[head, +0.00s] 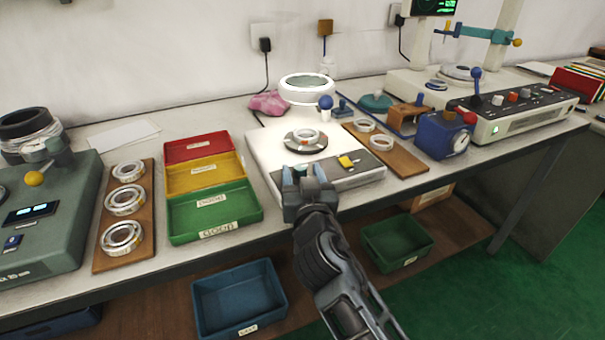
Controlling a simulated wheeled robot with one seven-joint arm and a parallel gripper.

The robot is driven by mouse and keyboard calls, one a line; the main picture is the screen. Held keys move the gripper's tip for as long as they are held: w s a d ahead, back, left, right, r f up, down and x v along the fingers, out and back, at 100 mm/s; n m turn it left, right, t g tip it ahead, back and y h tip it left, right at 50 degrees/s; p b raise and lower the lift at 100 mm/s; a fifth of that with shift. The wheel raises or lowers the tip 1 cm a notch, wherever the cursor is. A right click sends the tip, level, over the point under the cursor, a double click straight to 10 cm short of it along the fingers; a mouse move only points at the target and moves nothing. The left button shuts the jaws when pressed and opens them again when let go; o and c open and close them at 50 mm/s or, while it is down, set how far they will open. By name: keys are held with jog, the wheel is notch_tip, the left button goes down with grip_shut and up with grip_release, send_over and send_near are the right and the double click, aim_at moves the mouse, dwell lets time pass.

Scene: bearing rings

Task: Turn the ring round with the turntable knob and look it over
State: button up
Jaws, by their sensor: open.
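A pale metal ring (307,135) lies on the dark round turntable (291,142) on top of a lit white box (262,150). A small orange-red mark shows on or beside the ring. My gripper (303,173) is open at the front edge of the box, below the turntable in the picture, its two fingers apart. The fingers are clear of the ring. I cannot clearly make out the turntable knob; my gripper covers part of the panel.
A round lamp (307,88) stands behind the turntable, with a blue ball (326,102) beside it. Red, yellow and green (214,228) trays are at left. A wooden board (403,162) with two rings and a blue dial gauge (446,136) are at right.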

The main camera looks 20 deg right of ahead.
jog(key=shift+c, duration=0.5)
grip_shut()
jog(key=shift+d+n+y+p, duration=0.1)
jog(key=shift+n+y+p, duration=0.3)
jog(key=shift+y, duration=0.2)
jog(key=shift+o, duration=0.5)
grip_release()
jog(key=s+a+b, duration=0.1)
jog(key=s, duration=0.6)
jog(key=shift+s+a, duration=0.25)
jog(key=shift+s, duration=0.1)
jog(key=shift+f, duration=0.1)
